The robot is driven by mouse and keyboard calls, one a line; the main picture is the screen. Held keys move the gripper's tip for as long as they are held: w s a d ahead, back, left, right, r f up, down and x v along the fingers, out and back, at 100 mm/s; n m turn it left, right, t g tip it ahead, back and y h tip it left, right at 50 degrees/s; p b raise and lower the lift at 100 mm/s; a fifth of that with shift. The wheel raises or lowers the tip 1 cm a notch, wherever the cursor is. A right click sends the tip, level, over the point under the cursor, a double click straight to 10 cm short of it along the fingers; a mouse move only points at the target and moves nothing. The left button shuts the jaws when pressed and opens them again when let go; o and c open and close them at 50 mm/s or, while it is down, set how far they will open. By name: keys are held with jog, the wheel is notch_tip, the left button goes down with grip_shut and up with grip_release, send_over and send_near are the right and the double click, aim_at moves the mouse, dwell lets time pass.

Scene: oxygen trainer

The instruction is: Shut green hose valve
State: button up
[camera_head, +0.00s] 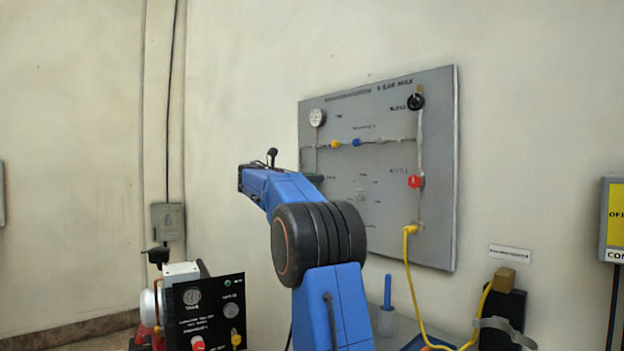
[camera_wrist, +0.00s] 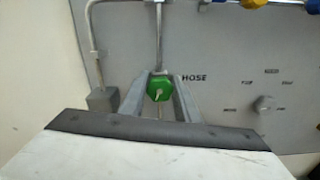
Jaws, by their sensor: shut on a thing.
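The green hose valve (camera_wrist: 159,88) is a green knob with a light pointer mark, on the grey panel (camera_wrist: 220,55) beside the word HOSE in the wrist view. My gripper (camera_wrist: 159,90) has one finger on each side of the knob and is shut on it. The pointer mark looks tilted slightly off vertical. In the head view the panel (camera_head: 385,235) hangs on the wall, and my blue arm reaches to its left side.
A red knob (camera_head: 415,181), a black knob (camera_head: 415,102) and a gauge (camera_head: 317,117) are on the panel. A yellow hose (camera_head: 412,280) hangs from its lower right. A black gauge box (camera_head: 206,312) stands at the lower left. A grey knob (camera_wrist: 265,104) is right of the valve.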

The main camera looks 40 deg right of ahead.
jog(key=o, duration=1.1)
jog(key=shift+c, duration=0.2)
jog(key=shift+a, duration=0.1)
jog(key=a, duration=1.7)
jog(key=shift+a, duration=0.15)
jog(key=shift+w, duration=0.1)
